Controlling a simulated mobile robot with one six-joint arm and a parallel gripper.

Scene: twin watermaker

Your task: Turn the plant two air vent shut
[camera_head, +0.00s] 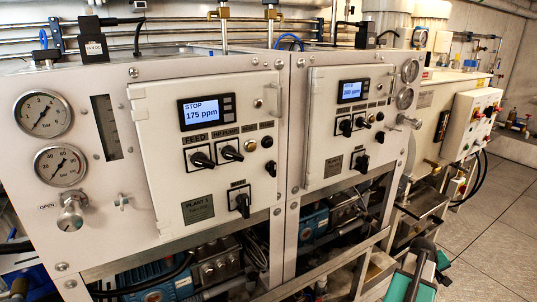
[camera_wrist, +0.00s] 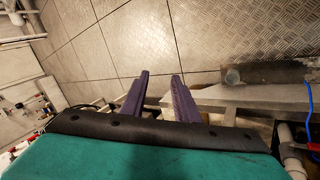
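The left cabinet (camera_head: 150,180) carries a green plate reading "PLANT 1"; the right cabinet (camera_head: 320,185) beside it has a similar plate (camera_head: 333,166) too small to read. No air vent label is legible. Small brass-coloured fittings with vertical pipes, one on the left (camera_head: 222,13) and one further right (camera_head: 271,13), stand on top of the cabinets; I cannot tell whether either is the plant two vent. In the wrist view my gripper (camera_wrist: 160,95) has its two purple fingers apart, with nothing between them. It points over the floor, away from the cabinet fronts.
Pumps and hoses fill the open frame (camera_head: 180,280) under the cabinets. A white control box (camera_head: 472,125) with knobs is on the right. Tiled floor (camera_head: 495,240) is clear at lower right. In the wrist view a metal ledge (camera_wrist: 235,97) and blue hose (camera_wrist: 309,130) lie right.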

